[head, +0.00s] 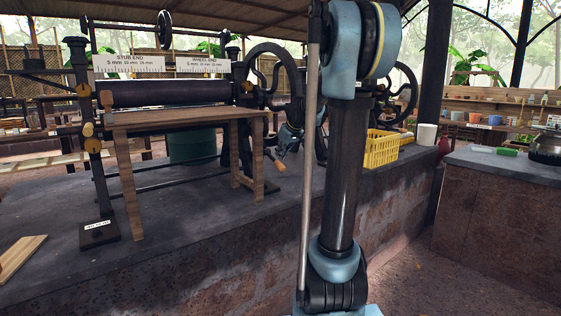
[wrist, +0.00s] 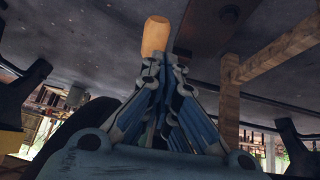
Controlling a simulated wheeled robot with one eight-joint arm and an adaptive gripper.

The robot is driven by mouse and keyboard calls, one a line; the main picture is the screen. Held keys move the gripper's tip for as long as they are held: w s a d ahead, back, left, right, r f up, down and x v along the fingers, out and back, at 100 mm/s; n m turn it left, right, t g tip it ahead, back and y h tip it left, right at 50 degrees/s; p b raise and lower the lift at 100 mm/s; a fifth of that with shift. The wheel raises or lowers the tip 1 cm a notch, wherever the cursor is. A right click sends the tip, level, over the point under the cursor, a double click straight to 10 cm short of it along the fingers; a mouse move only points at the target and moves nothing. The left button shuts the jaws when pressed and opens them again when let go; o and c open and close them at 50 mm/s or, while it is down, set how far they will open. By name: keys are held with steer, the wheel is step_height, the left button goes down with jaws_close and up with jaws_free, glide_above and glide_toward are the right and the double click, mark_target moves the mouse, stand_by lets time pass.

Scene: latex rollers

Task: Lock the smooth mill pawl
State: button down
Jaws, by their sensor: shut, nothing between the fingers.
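A roller mill with a dark roller (head: 165,93) stands on the stone platform, with a large curved flywheel (head: 262,70) at its right end. My gripper (head: 284,150) is low in front of the wheel, right of the wooden stand, partly behind my own arm. Its fingers (wrist: 168,62) are shut and empty in the wrist view. A tan wooden handle (head: 280,167) is close to the fingertips; it also shows just past them in the wrist view (wrist: 155,37). I cannot tell whether they touch. I cannot make out which part is the pawl, or its position.
A wooden stand (head: 180,121) is in front of the roller. A yellow crate (head: 381,149) and a white pot (head: 427,135) are at the right on the platform. A counter (head: 510,167) with a kettle (head: 547,147) is further right. The platform's front left is mostly clear.

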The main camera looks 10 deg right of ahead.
steer(key=v, duration=1)
steer(key=shift+s+d, duration=0.2)
steer(key=shift+s, duration=0.1)
steer(key=shift+r, duration=0.15)
steer(key=s+f+m+g+h, duration=0.1)
steer(key=s+f+m+g, duration=0.1)
steer(key=s+f, duration=1.2)
steer(key=s+f+m+g+h, duration=0.2)
steer(key=s+f, duration=1.2)
steer(key=s, duration=0.8)
steer(key=shift+d+f+m+g, duration=0.15)
steer(key=shift+d+m+g, duration=0.2)
steer(key=shift+m, duration=0.55)
steer(key=shift+s, duration=0.1)
